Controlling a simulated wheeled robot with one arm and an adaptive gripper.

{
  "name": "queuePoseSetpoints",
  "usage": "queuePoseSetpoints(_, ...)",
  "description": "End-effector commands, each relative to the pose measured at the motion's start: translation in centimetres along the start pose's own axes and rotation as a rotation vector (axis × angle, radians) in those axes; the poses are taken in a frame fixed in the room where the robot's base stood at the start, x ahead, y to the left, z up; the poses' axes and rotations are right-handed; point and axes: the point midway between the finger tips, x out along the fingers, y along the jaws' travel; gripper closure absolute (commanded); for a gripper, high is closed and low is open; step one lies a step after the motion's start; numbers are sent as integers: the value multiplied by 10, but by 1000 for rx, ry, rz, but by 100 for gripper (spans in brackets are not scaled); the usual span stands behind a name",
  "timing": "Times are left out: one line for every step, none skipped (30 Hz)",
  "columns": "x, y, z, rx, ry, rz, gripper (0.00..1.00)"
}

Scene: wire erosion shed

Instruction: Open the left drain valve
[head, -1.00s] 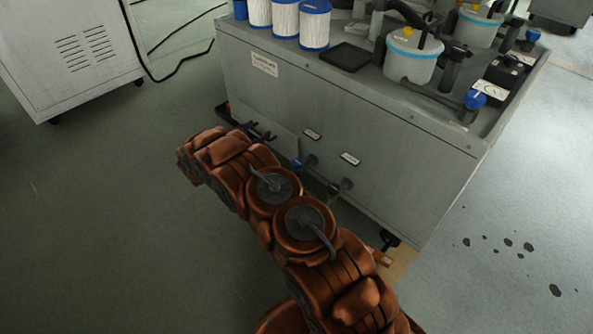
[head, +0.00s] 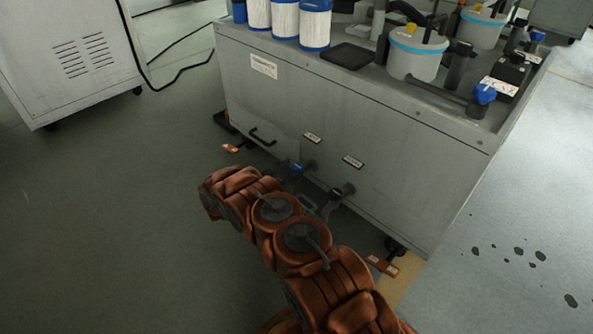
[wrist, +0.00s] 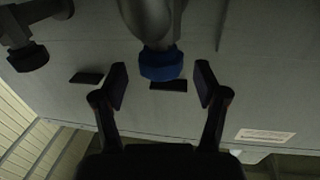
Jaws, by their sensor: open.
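The left drain valve (head: 311,165) juts low from the front of the grey tank cabinet (head: 370,115) and has a blue knob (head: 297,170). In the wrist view the blue knob (wrist: 160,66) hangs from a grey pipe body (wrist: 150,20), between and slightly beyond my fingertips. My gripper (wrist: 161,84) is open, with one finger on each side of the knob; I cannot tell whether either touches it. In the head view my arm partly hides the gripper. The right valve (head: 341,192) is dark and also shows in the wrist view (wrist: 28,57).
Two small label plates (head: 312,138) sit above the valves. White filter cartridges (head: 285,18) and a bucket (head: 415,55) stand on top. Open floor (head: 110,230) lies to the left.

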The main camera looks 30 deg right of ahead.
Motion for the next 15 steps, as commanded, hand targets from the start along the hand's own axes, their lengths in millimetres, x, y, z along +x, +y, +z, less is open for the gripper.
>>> queuePoseSetpoints(7, 0, 2, 1, -1, 3, 28)
queuePoseSetpoints(10, 0, 3, 1, -1, 2, 28)
queuePoseSetpoints(14, 0, 2, 1, -2, 1, 28)
queuePoseSetpoints(16, 0, 2, 1, -2, 0, 28)
queuePoseSetpoints(18, 0, 2, 1, -2, 0, 28)
queuePoseSetpoints(21, 0, 2, 1, -2, -1, 28)
queuePoseSetpoints(22, 0, 2, 1, -2, -1, 28)
queuePoseSetpoints(23, 0, 2, 0, -3, -1, 28)
queuePoseSetpoints(24, 0, 1, 0, -3, -1, 28)
queuePoseSetpoints(24, 0, 1, 0, -3, -1, 28)
queuePoseSetpoints(24, 0, 1, 0, -3, -1, 28)
queuePoseSetpoints(24, 0, 1, 0, -3, -1, 28)
queuePoseSetpoints(24, 0, 1, 0, -3, -1, 28)
queuePoseSetpoints(24, 0, 1, 0, -3, -1, 28)
queuePoseSetpoints(24, 0, 1, 0, -3, -1, 28)
